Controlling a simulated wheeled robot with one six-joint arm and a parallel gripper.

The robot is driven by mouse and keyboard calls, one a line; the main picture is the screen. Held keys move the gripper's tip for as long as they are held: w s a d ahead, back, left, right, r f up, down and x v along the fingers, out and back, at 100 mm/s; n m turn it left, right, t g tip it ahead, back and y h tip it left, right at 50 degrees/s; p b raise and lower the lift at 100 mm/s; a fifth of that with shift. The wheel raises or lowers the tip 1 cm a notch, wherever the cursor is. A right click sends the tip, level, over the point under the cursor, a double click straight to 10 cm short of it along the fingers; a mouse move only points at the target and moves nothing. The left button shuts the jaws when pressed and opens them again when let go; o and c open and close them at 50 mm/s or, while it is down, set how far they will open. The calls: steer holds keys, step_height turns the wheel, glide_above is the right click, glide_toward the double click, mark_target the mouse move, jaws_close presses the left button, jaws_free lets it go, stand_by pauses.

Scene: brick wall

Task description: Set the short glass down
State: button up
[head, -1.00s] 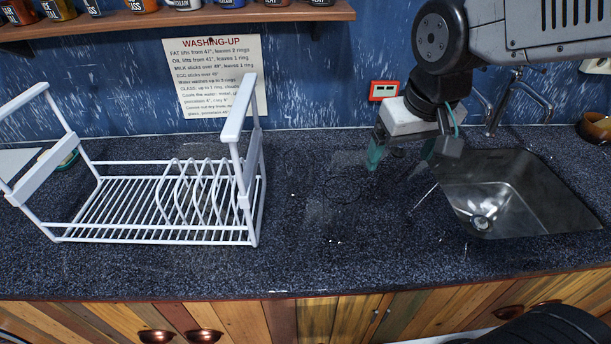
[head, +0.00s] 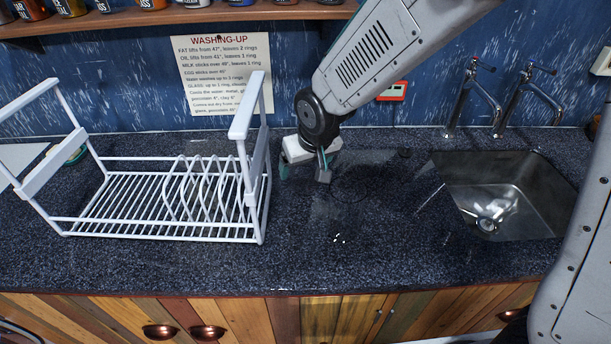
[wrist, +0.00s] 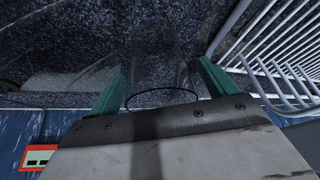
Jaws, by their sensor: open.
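My gripper (head: 304,174) is low over the counter, just right of the white dish rack. Its green fingers are spread apart, and they also show in the wrist view (wrist: 162,72). A thin dark round rim (wrist: 160,89) shows between the fingers in the wrist view. It looks like the mouth of a clear glass, likely the short glass. The glass's walls are nearly invisible against the dark counter. I cannot tell whether the fingers touch it. In the head view the glass is not clearly made out.
The white dish rack (head: 158,239) stands left of my gripper. A steel sink (head: 520,195) with taps (head: 520,95) is at the right. Faint dark ring outlines and a few white specks (head: 338,238) show on the dark counter (head: 400,250), which is otherwise fairly clear between rack and sink.

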steer(key=shift+x, duration=0.95)
steer(key=shift+r, duration=0.1)
steer(key=c, duration=1.3)
steer(key=shift+o, duration=0.2)
